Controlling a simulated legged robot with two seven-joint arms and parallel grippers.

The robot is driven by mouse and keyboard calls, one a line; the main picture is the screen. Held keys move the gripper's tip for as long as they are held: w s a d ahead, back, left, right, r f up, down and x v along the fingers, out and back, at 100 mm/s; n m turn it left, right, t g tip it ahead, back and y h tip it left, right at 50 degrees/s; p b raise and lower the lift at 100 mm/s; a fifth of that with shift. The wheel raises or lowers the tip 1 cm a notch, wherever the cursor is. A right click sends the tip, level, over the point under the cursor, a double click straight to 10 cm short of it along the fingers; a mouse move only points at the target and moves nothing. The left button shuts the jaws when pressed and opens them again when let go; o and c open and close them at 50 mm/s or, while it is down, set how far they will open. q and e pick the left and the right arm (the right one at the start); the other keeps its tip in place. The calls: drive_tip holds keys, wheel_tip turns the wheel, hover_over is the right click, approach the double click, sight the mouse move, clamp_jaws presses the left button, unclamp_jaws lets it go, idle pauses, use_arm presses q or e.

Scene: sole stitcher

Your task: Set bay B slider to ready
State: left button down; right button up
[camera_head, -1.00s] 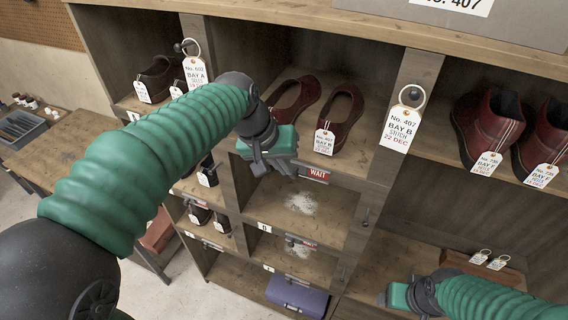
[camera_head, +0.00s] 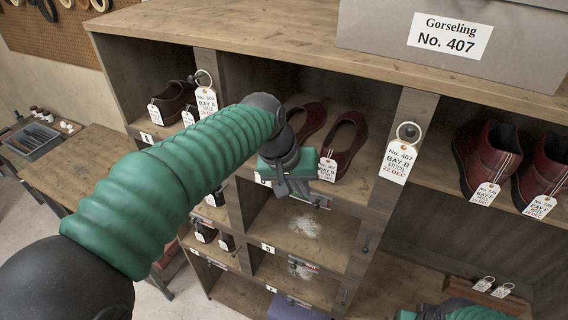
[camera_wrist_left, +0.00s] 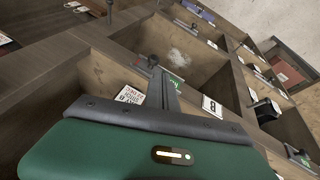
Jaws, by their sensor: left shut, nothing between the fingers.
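The bay B slider strip (camera_head: 312,200) runs along the shelf edge below a pair of dark red shoes (camera_head: 345,142). My left gripper (camera_head: 284,190) is shut and empty at the left part of this strip. In the left wrist view its fingers (camera_wrist_left: 160,85) reach toward a dark knob (camera_wrist_left: 152,60); I cannot tell whether they touch. A green patch with white marks (camera_wrist_left: 175,84) shows beside the fingers, with a little red near the knob. The fingers hide part of the strip. My right gripper (camera_head: 428,313) is at the bottom edge, mostly cut off.
A wooden post with the bay B tag (camera_head: 397,160) stands right of the shoes. Other cubbies lie below, one with a purple box (camera_head: 297,308). A grey box labelled Gorseling No. 407 (camera_head: 450,45) sits on top. More tagged shoes (camera_head: 487,158) stand at right.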

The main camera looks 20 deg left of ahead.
use_arm(q)
drive_tip(key=shift+s+b+v, duration=0.5)
drive_tip(key=shift+b+v, duration=0.7)
drive_tip(key=shift+v, duration=3.9)
drive_tip(key=s+a+f+y+b, duration=0.15)
drive_tip(key=f+b, duration=0.45)
drive_tip(key=f, duration=1)
drive_tip(key=s+a+f+b, duration=0.1)
drive_tip(key=a+f+b, duration=0.4)
drive_tip(key=f, duration=1.2)
drive_tip(key=s+f+b, duration=0.4)
drive_tip(key=s+f, duration=0.1)
drive_tip(key=f, duration=0.5)
drive_tip(key=s+a+f+g+y+b, duration=0.1)
drive_tip(key=s+f+b, duration=0.3)
drive_tip(key=f, duration=0.6)
drive_tip(key=s, duration=0.2)
drive_tip(key=shift+s+a+m+b, duration=0.25)
drive_tip(key=shift+a+m+b, duration=0.05)
drive_tip(key=shift+m+b, duration=0.1)
use_arm(e)
drive_tip(key=s+x, duration=0.2)
drive_tip(key=x, duration=0.9)
drive_tip(key=s+f+x, duration=0.1)
drive_tip(key=s+x, duration=0.2)
drive_tip(key=x, duration=0.8)
drive_tip(key=shift+s, duration=0.4)
